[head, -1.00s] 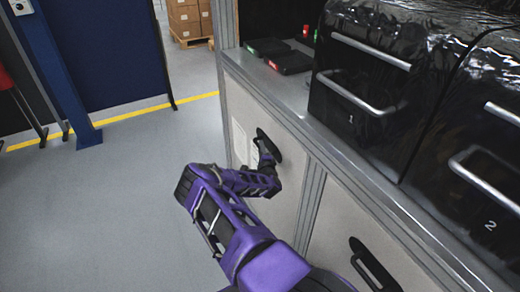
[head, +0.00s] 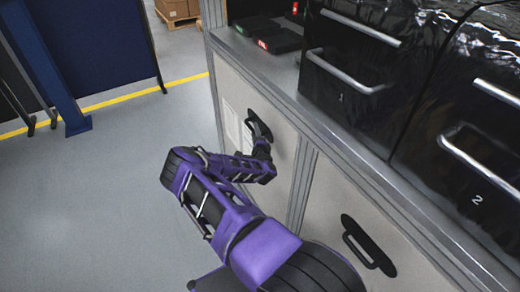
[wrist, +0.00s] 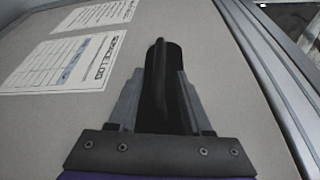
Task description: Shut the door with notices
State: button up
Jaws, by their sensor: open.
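The door with notices (head: 284,136) is the pale left-hand panel of the cabinet under the worktop. It looks flush with its frame in the head view. White notices (head: 232,124) hang on its left part; printed sheets (wrist: 61,63) also show in the wrist view. My gripper (head: 261,146) is at this handle, partly hidden by my wrist. In the wrist view my gripper (wrist: 160,88) is open, with one finger on each side of the handle bar (wrist: 161,80). I cannot tell whether the fingers touch it.
A second pale door with a black handle (head: 367,246) is to the right, past a metal post. Black drawer units (head: 350,75) and dark trays (head: 268,36) stand on the worktop. A blue post (head: 45,60) and dark panel stand at the left. The grey floor between is clear.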

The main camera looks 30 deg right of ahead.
jog(key=v, duration=1.4)
jog(key=shift+s, duration=0.3)
